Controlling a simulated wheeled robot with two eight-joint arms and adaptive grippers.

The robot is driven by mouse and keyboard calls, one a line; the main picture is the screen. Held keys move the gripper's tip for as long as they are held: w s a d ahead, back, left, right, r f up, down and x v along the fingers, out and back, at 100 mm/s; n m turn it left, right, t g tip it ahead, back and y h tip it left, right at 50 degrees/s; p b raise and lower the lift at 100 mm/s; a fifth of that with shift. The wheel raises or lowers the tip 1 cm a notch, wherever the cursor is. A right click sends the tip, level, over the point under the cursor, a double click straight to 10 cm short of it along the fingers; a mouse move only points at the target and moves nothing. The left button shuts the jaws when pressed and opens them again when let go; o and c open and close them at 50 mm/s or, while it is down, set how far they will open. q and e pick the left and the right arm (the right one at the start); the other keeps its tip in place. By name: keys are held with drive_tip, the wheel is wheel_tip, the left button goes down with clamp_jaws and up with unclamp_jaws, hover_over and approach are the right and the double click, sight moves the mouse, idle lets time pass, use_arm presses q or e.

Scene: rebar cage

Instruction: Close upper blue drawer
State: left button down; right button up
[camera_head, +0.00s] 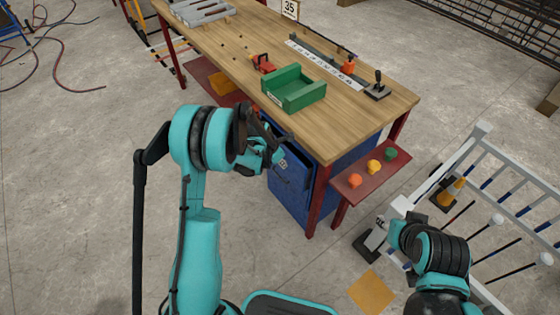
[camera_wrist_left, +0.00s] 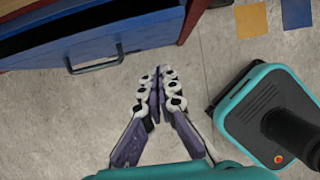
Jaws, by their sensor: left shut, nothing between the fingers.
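The blue drawer cabinet (camera_head: 322,197) stands under the near end of the wooden workbench. Its upper drawer front is partly hidden by my left gripper (camera_head: 277,157) in the head view. In the left wrist view, a blue drawer front (camera_wrist_left: 120,46) with a grey bar handle (camera_wrist_left: 95,66) is at the upper left. A dark gap shows behind its top edge, so the drawer looks pulled out. My left gripper (camera_wrist_left: 160,75) is shut and empty, apart from the handle and to its right. My right arm is at the lower right; its fingers cannot be made out.
A green bin (camera_head: 294,92), an orange clamp (camera_head: 262,65) and a black joystick (camera_head: 377,87) are on the workbench (camera_head: 345,135). A red side shelf (camera_head: 365,182) holds coloured knobs. A white railing (camera_head: 470,150) stands at the right.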

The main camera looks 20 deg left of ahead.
sight(298, 161)
use_arm(q)
drive_tip(key=shift+w+d+f+b, duration=0.6)
drive_tip(key=shift+w+d+f, duration=0.3)
drive_tip(key=shift+w, duration=0.2)
drive_tip(key=shift+w+d+f+b, duration=0.55)
drive_tip(key=shift+w+d+f, duration=0.2)
drive_tip(key=shift+w+f, duration=0.3)
drive_tip(key=shift+w+d, duration=0.8)
drive_tip(key=shift+w, duration=0.25)
drive_tip(key=shift+r, duration=0.1)
drive_tip(key=shift+s+a, duration=0.1)
drive_tip(key=shift+a, duration=0.05)
